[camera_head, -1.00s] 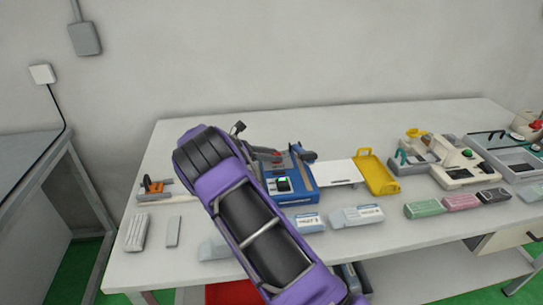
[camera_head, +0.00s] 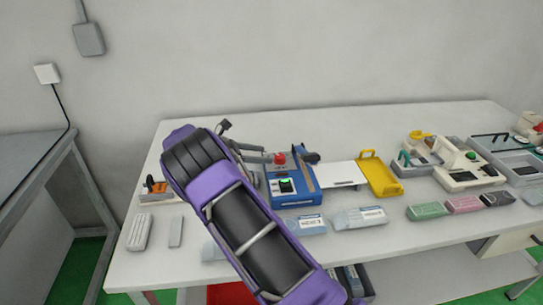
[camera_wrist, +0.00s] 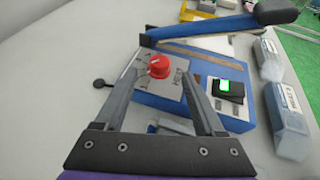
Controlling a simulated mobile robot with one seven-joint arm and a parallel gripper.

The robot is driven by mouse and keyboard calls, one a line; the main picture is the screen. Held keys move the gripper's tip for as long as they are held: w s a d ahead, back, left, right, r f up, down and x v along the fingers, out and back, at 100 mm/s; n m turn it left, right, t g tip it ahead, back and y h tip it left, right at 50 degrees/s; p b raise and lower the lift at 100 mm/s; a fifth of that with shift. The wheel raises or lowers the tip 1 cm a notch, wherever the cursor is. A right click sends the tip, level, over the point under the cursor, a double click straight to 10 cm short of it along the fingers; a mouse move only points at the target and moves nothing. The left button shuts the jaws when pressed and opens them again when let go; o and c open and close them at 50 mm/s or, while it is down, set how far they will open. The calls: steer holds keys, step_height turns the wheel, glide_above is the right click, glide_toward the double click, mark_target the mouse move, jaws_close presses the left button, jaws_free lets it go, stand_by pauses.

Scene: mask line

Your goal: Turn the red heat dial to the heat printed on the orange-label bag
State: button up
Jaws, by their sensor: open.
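The red heat dial (camera_head: 280,159) sits on a grey panel of the blue machine (camera_head: 297,199). In the wrist view the dial (camera_wrist: 160,66) has a white mark on top, and the machine (camera_wrist: 235,122) is below and right. My gripper (camera_wrist: 163,58) is open, its two fingers on either side of the dial in that view; whether they touch it I cannot tell. In the head view my gripper (camera_head: 258,153) points right toward the dial. Pale bags (camera_head: 360,218) lie in front of the machine, one partly behind my arm. I cannot make out an orange label on any.
A dark-handled lever (camera_wrist: 215,27) on the machine reaches over the far side of the dial. A white plate (camera_head: 341,174) and yellow tray (camera_head: 380,176) stand right of the machine. Green, pink and black packs (camera_head: 427,211) lie further right. An orange-topped item (camera_head: 156,187) is at left.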

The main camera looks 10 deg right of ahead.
steer(key=v, duration=1.2)
steer(key=shift+r, duration=0.15)
